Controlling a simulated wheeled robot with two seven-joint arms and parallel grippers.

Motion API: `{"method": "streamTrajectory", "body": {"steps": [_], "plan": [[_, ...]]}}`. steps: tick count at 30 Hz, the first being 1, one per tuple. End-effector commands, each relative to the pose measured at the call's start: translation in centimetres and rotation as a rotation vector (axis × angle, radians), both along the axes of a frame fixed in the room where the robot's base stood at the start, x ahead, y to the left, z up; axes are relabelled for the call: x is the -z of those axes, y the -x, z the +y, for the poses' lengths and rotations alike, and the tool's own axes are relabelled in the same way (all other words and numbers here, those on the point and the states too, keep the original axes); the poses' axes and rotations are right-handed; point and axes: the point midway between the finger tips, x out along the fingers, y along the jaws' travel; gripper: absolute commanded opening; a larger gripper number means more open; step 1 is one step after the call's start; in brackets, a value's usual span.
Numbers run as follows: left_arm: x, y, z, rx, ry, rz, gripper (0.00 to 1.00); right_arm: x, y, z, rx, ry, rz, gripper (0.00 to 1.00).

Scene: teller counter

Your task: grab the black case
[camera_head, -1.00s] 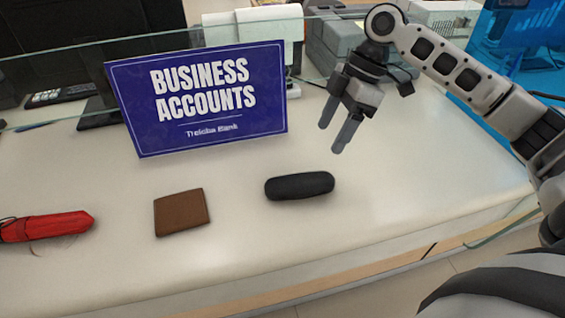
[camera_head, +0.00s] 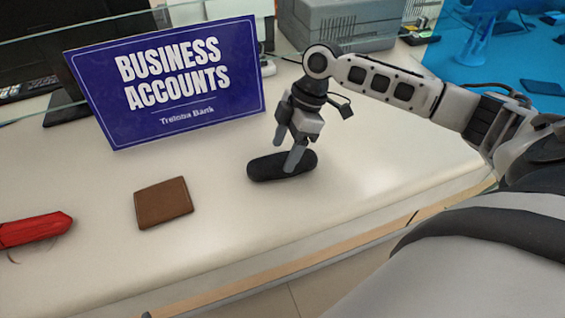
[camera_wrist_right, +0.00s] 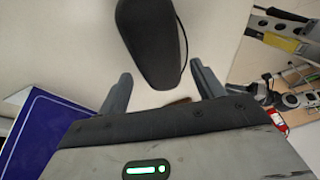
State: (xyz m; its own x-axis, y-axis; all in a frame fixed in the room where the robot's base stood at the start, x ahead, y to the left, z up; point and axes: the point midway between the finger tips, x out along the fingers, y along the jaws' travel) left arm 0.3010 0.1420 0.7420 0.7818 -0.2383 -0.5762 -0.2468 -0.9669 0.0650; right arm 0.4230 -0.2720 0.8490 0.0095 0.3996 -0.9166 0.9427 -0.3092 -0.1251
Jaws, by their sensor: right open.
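The black case (camera_head: 266,171) is a long rounded dark case lying on the pale counter, right of the brown wallet. My right gripper (camera_head: 287,156) is over it, with one finger in front of the case and the other toward its far side in the head view. In the right wrist view the case (camera_wrist_right: 152,38) lies ahead of and between the two open fingers of my right gripper (camera_wrist_right: 163,90), with nothing held. Whether a finger touches the case cannot be told. My left gripper is not in view.
A brown wallet (camera_head: 163,203) and a red folded umbrella (camera_head: 35,229) lie to the left on the counter (camera_head: 225,232). A blue "Business Accounts" sign (camera_head: 165,85) stands close behind, left of my gripper. A grey machine (camera_head: 345,28) stands at the back.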

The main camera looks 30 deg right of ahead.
Motion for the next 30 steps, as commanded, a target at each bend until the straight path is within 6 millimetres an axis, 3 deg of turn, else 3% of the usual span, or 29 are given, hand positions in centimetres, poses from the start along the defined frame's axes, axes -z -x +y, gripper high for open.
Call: {"method": "streamTrajectory", "body": {"steps": [6,14,15,18,19,30], "plan": [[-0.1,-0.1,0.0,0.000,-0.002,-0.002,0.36,2.8,0.0,1.0,0.000,0.000,0.001,0.67],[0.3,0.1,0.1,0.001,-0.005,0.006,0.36,3.2,0.0,1.1,-0.001,0.001,0.000,0.67],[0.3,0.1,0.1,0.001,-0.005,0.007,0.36,3.2,0.0,1.1,-0.001,0.001,0.000,0.64],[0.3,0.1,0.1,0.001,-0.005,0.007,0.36,3.2,0.0,1.1,-0.001,0.001,0.000,0.37],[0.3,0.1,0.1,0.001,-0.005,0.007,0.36,3.2,0.0,1.1,-0.001,0.001,0.000,0.32],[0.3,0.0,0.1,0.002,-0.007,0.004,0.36,2.8,-0.1,1.1,0.000,0.001,-0.002,0.32]]}}
